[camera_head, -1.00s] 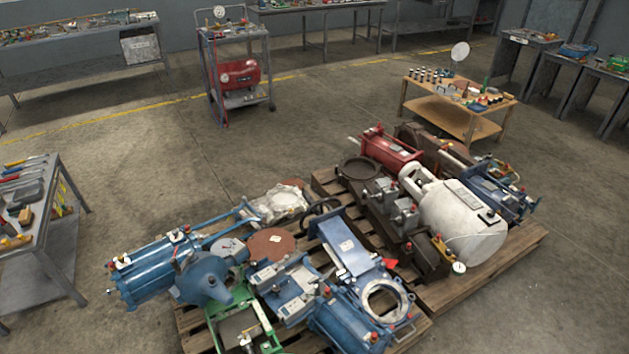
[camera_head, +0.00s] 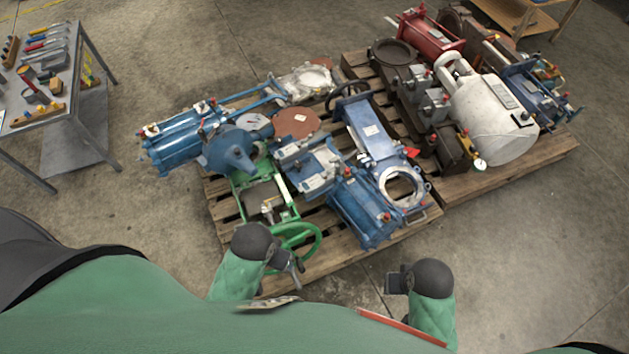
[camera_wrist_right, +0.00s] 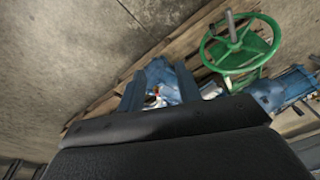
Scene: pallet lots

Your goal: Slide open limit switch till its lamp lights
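I cannot single out the limit switch or a lit lamp; several small fittings with red or white caps sit on the blue actuators, such as the front blue cylinder (camera_head: 360,207). A green valve frame (camera_head: 262,192) with a green handwheel (camera_head: 296,240) lies at the pallet's front; the handwheel also shows in the right wrist view (camera_wrist_right: 240,62). My left gripper (camera_head: 292,264) is beside the handwheel, its fingers too small to judge. My right gripper (camera_head: 392,283) is in front of the pallet, apart from the parts. In the right wrist view its fingers (camera_wrist_right: 160,88) are spread, with nothing between them.
Two wooden pallets (camera_head: 470,192) carry crowded valves, a white tank (camera_head: 495,115) and a red cylinder (camera_head: 430,32). A tool table (camera_head: 72,95) stands at left. The concrete floor at right front is clear.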

